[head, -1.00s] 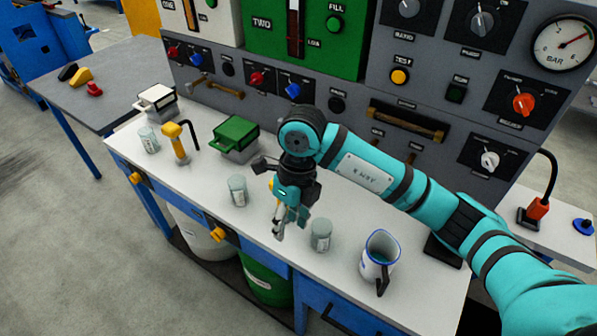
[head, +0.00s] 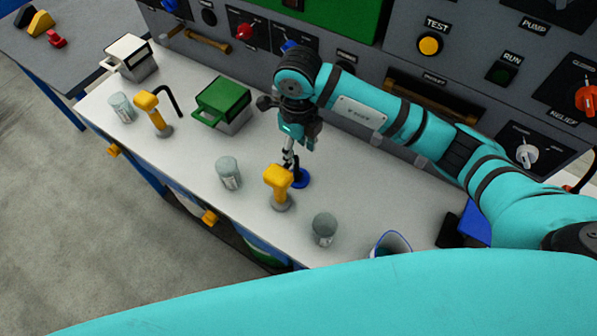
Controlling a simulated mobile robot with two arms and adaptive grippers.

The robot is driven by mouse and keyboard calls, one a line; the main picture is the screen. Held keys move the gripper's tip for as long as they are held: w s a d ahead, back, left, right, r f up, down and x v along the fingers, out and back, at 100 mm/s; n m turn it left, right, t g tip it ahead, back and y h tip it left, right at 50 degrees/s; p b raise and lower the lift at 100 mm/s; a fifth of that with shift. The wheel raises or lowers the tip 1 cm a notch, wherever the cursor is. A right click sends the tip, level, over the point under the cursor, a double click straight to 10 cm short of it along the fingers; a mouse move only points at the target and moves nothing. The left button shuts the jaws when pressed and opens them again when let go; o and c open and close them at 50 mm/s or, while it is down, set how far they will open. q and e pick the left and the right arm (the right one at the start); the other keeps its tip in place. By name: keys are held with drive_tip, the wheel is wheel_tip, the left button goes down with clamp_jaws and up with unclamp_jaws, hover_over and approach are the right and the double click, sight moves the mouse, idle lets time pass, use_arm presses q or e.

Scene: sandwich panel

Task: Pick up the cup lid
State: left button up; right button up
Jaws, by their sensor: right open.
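A small round blue disc (head: 303,179), which looks like the cup lid, lies flat on the white bench top behind a yellow dispenser head. My right gripper (head: 291,162) points down just above the disc's left side, open. I cannot tell whether its fingertips touch the disc, and part of it is hidden behind the fingers. Clear cups stand upright on the bench: one at left (head: 122,108), one in the middle (head: 229,173) and one at right (head: 324,229). My left gripper is not in view.
A yellow dispenser (head: 279,186) stands close in front of the disc, another (head: 152,110) at left. A green box (head: 222,104) and a white box (head: 131,57) stand at the back. A blue-rimmed jug (head: 391,242) is partly hidden by my teal body part. The control panel (head: 400,60) rises behind.

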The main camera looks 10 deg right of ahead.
hover_over(297, 171)
drive_tip(key=f, duration=0.5)
drive_tip(key=shift+s+d+f+p, duration=0.1)
drive_tip(key=shift+s+f+p, duration=0.05)
drive_tip(key=shift+s+p, duration=0.2)
drive_tip(key=shift+w+f, duration=0.1)
drive_tip(key=shift+f, duration=0.45)
drive_tip(key=f+p, duration=0.1)
drive_tip(key=f, duration=0.3)
drive_tip(key=shift+w+f, duration=0.2)
clamp_jaws()
